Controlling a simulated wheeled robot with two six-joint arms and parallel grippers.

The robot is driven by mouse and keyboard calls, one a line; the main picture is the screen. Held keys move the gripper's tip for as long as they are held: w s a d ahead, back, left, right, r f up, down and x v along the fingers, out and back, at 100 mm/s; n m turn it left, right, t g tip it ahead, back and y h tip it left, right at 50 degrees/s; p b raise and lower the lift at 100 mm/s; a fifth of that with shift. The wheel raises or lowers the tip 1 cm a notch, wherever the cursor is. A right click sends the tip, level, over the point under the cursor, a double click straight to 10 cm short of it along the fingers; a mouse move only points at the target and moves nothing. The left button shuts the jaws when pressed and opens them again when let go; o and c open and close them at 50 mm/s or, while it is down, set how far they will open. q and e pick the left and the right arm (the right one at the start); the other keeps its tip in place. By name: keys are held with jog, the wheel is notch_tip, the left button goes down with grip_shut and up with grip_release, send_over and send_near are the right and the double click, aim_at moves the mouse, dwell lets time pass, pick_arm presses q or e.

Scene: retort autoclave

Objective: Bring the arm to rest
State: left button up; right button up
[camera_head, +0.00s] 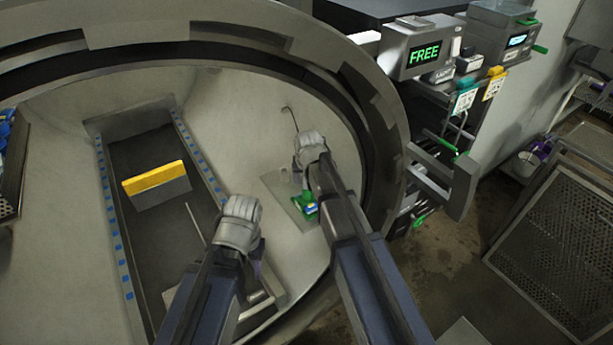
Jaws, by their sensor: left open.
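My left arm (215,285) comes up from the bottom and bends at a pale grey joint (238,222) over the vessel's mouth. My left gripper (262,284) hangs below that joint, mostly hidden by the arm; it is open, and I see nothing held in it. My right arm (360,265) reaches further up to a similar grey joint (310,148) in front of the vessel's right inner wall.
The round retort vessel (262,105) surrounds both arms, with its thick rim (385,125) close on the right. Inside is a yellow-topped block (157,180) on a dark track. A green-and-blue fitting (305,204) lies near my right arm. A display reading FREE (425,52) and a mesh panel (565,240) stand right.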

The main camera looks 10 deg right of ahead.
jog(key=p+v, duration=0.3)
jog(key=v, duration=0.1)
jog(key=shift+s+r, duration=0.15)
jog(key=shift+r, duration=0.15)
jog(key=s+a+n+g, duration=0.2)
jog(key=s+a, duration=0.2)
jog(key=s, duration=0.9)
jog(key=s+a+f+n+g, duration=0.1)
jog(key=s+a+n+g, duration=0.1)
jog(key=s, duration=1.1)
jog(key=shift+a+f+n+g+h, duration=0.35)
jog(key=shift+a+n, duration=0.35)
jog(key=shift+a, duration=0.35)
jog(key=shift+w, duration=0.1)
